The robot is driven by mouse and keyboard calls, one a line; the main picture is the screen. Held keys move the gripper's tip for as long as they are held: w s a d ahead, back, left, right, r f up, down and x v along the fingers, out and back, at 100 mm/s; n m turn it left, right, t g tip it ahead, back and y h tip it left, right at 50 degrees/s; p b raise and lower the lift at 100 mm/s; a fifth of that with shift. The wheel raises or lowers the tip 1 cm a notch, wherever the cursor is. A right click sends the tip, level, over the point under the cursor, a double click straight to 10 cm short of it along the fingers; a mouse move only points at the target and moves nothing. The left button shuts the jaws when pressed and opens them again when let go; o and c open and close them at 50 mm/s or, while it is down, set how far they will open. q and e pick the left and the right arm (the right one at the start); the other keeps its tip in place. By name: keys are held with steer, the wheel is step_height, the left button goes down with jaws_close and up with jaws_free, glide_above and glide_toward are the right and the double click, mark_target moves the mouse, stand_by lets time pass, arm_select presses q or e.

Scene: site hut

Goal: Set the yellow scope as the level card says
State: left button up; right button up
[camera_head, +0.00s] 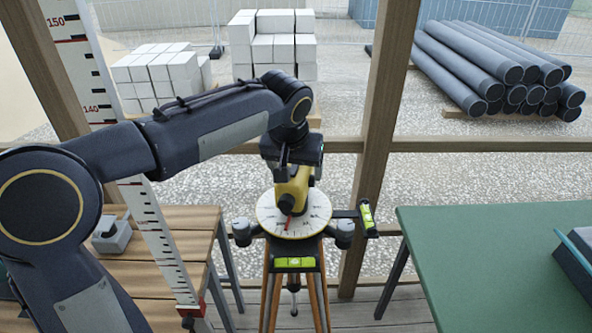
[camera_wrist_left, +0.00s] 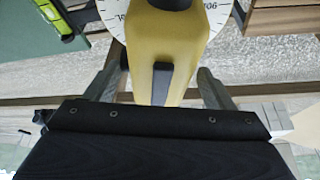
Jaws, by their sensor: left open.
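The yellow scope (camera_head: 290,192) sits over a white round dial (camera_head: 265,212) on a wooden-legged tripod (camera_head: 272,283). Its dark front end points toward me, and a red mark shows on the dial below it. My left gripper (camera_head: 291,170) is above the scope, pointing down. In the left wrist view its open fingers (camera_wrist_left: 160,88) stand on either side of the yellow scope body (camera_wrist_left: 166,50), with gaps visible. One green bubble vial (camera_head: 295,263) is at the front of the tripod head, another (camera_head: 367,217) on its right. I cannot make out a level card. My right gripper is out of view.
A measuring staff (camera_head: 150,215) leans at left beside a wooden bench (camera_head: 180,222) with a grey block (camera_head: 111,236). A green table (camera_head: 480,250) is at right. A wooden post (camera_head: 378,130) and rail stand close behind the tripod.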

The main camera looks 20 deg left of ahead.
arm_select(q)
steer(key=shift+x, duration=0.85)
